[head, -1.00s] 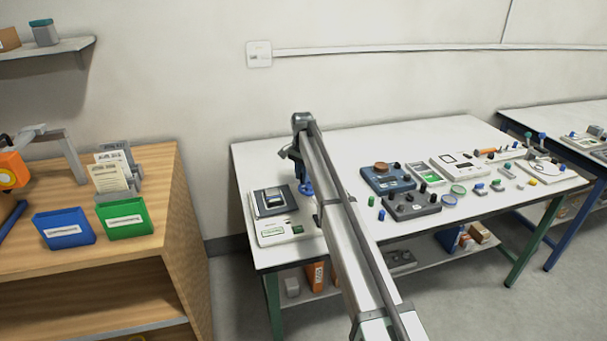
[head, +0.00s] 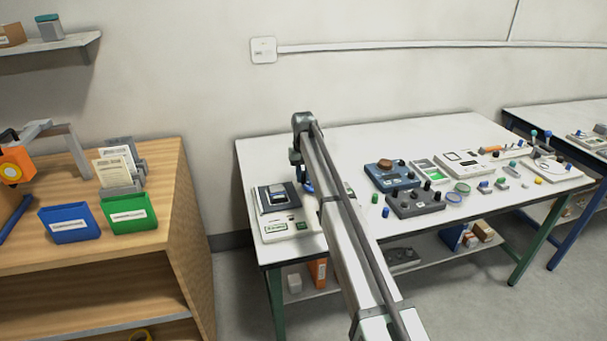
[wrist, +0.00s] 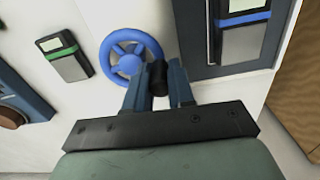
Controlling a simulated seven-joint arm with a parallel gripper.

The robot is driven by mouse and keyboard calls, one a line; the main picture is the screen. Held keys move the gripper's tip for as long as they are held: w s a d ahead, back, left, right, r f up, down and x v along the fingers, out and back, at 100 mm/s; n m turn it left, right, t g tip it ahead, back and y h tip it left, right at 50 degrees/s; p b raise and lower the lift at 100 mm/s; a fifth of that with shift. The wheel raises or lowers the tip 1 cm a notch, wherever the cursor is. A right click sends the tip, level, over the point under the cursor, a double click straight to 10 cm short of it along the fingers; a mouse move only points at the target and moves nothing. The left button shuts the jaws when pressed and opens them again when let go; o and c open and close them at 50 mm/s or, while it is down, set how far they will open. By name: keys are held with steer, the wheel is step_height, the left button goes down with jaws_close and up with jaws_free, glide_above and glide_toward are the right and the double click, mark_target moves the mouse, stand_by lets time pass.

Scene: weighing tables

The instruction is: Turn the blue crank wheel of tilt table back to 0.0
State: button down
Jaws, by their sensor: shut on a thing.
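The tilt table (head: 291,229) is a white base with a dark plate (head: 270,198), at the left end of the white worktable. Its blue crank wheel (head: 308,187) shows in part beside my arm in the head view. The wrist view shows the wheel (wrist: 129,62) with its rim, spokes and hub, and the dark plate (wrist: 243,45) to its right. My gripper (wrist: 158,85) is shut on the wheel's black handle (wrist: 158,77), at the wheel's lower right in that view. The tilt reading is too small to tell.
A small device with a green band (wrist: 62,56) lies left of the wheel in the wrist view. A blue instrument (head: 391,176) and a dark knobbed box (head: 416,203) stand to the right on the worktable. A wooden cabinet (head: 185,225) stands to the left.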

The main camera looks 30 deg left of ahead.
steer(key=shift+s+d+n, duration=0.25)
steer(key=shift+s+n, duration=0.05)
steer(key=shift+n, duration=0.8)
steer(key=c, duration=1)
jaws_free()
steer(key=shift+o, duration=0.2)
step_height(320, 180, up, 14)
steer(key=shift+f, duration=0.1)
